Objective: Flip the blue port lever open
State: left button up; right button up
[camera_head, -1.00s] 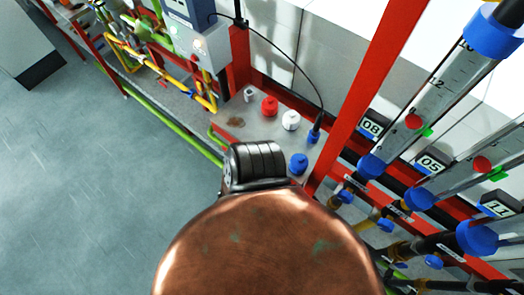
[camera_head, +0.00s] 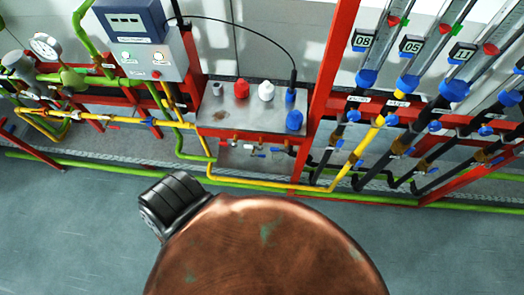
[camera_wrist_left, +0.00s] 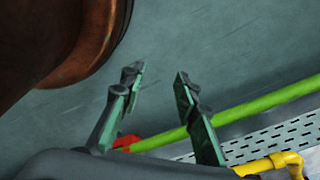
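A metal box (camera_head: 256,110) with caps on top stands on the red frame. Small ports with little levers (camera_head: 248,148) stick out of its front, below the top edge. A small blue piece (camera_head: 276,150), perhaps the blue port lever, shows at the right end of that row; it is too small to tell its position. My left gripper (camera_wrist_left: 158,73) shows in the left wrist view, with its two green fingers apart and nothing between them. It is above the floor near a green pipe (camera_wrist_left: 262,103), and no port shows there. My right gripper is not in view.
A red cap (camera_head: 242,88), a white cap (camera_head: 266,91) and a blue cap (camera_head: 294,120) are on the box. Yellow pipe (camera_head: 265,183) and green pipe (camera_head: 110,162) run low in front. Tube meters with blue valves stand right. The floor (camera_head: 60,220) is clear.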

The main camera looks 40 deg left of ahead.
aim_at(286, 151)
jog(key=u, duration=1.3)
jog(key=k, duration=0.05)
jog(key=z, duration=0.15)
